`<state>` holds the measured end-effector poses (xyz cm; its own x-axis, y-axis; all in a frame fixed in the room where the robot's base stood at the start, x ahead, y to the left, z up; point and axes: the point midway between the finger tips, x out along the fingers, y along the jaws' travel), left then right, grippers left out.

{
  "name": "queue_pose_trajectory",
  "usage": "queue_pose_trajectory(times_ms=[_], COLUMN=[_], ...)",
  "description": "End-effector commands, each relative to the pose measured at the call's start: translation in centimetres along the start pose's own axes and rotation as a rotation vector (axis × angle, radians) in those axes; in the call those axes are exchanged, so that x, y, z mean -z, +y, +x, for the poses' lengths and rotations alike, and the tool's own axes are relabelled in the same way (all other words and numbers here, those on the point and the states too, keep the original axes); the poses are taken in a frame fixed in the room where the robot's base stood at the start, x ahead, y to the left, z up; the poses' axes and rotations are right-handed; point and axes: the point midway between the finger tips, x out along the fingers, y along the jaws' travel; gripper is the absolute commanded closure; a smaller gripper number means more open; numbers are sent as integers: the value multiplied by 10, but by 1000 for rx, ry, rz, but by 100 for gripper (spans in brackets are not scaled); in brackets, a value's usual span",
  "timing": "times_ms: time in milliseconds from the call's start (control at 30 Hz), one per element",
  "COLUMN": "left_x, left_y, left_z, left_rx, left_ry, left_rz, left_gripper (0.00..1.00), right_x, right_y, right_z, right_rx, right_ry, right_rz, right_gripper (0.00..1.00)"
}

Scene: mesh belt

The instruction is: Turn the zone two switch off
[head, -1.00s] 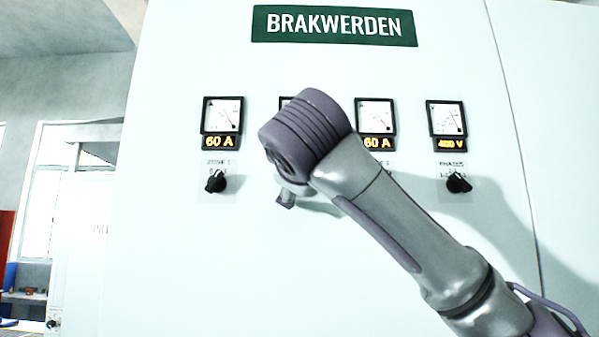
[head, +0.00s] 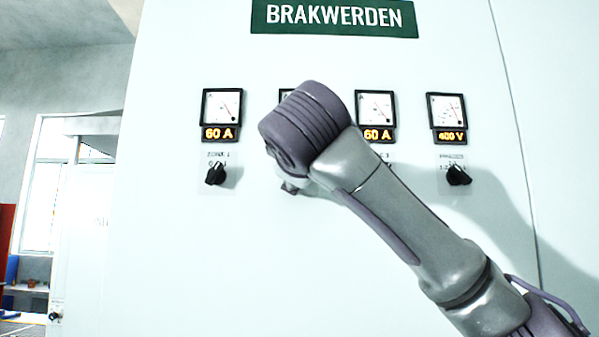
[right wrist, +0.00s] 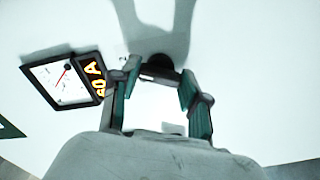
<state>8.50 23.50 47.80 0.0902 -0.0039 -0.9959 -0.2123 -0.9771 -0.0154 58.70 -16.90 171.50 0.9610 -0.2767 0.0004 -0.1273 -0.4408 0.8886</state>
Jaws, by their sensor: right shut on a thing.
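The zone two switch is hidden in the head view behind my right arm, which crosses the panel from the lower right. Part of my right gripper (head: 290,188) shows just below the arm's end. In the right wrist view the gripper's two fingers (right wrist: 160,76) are at either side of a dark knob (right wrist: 157,63) on the white panel, shut on it. Its label and pointer direction cannot be read. A meter with a lit 60 A display (right wrist: 62,80) is beside it. My left gripper is not in view.
The zone 1 knob (head: 215,174) is to the left on the panel, and the phase knob (head: 458,175) to the right. Meters (head: 222,105) line up above, under a green BRAKWERDEN sign (head: 334,17). The panel below the knobs is clear.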

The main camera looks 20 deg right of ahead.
Motion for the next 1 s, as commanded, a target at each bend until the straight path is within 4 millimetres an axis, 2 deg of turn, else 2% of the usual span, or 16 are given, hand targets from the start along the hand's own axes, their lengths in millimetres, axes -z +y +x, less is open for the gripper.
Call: queue_pose_trajectory(times_ms=[267,1000], left_x=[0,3], left_y=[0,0], left_z=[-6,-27], left_rx=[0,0], left_ry=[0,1], left_rz=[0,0], left_gripper=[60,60], right_x=[1,1], right_y=[0,0], right_z=[0,0], right_rx=[4,4], right_ry=[0,1], right_rz=[-179,-833], right_gripper=[89,89])
